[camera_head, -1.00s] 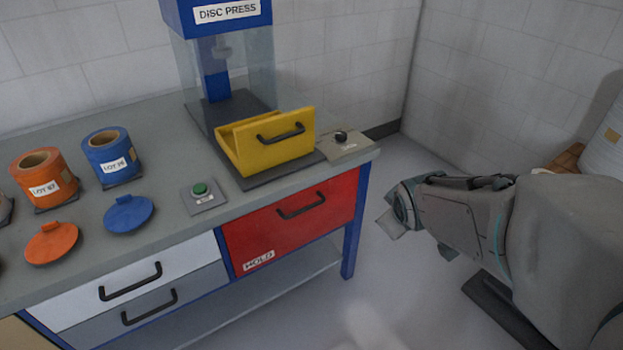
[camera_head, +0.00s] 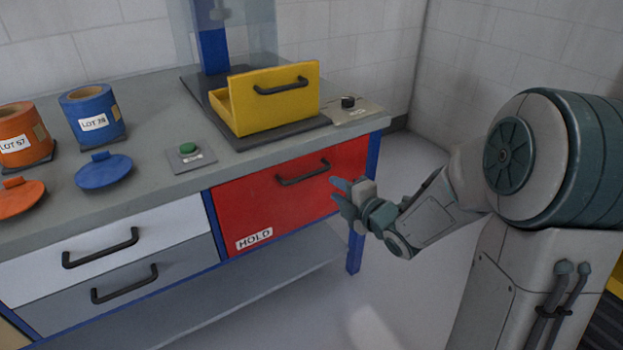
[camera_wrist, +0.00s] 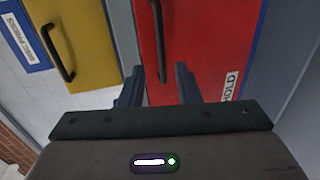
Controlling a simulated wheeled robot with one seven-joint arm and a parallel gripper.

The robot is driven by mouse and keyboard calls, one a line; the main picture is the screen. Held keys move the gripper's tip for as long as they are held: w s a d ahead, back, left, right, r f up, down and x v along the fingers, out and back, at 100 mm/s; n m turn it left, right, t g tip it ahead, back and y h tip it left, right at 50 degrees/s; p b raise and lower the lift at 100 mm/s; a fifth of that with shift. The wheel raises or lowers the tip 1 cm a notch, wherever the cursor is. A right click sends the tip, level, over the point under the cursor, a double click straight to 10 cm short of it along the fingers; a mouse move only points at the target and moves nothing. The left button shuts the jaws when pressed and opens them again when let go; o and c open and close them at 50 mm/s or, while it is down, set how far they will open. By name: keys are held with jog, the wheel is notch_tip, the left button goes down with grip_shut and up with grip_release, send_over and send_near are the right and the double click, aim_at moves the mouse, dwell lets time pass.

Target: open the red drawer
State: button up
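The red drawer (camera_head: 258,206) is closed under the right end of the grey bench, with a "HOLD" label at its lower left. Its black bar handle (camera_head: 303,173) is near the top of its front. My gripper (camera_head: 338,193) is in front of the drawer's right part, to the right of the handle and a little below it. In the wrist view my gripper (camera_wrist: 160,84) has its two fingers apart with nothing held. The handle (camera_wrist: 159,42) shows between and beyond the fingertips there, and the red front (camera_wrist: 207,35) fills the middle.
A yellow guard with a black handle (camera_head: 270,105) stands on the bench above the drawer. White (camera_head: 120,235) and grey (camera_head: 110,295) drawers lie to the left. A blue leg (camera_head: 357,250) is at the bench's right end.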

aim_at(313, 175)
jog(key=b+x, duration=0.1)
jog(key=x, duration=1.1)
jog(key=shift+b, duration=0.3)
grip_shut()
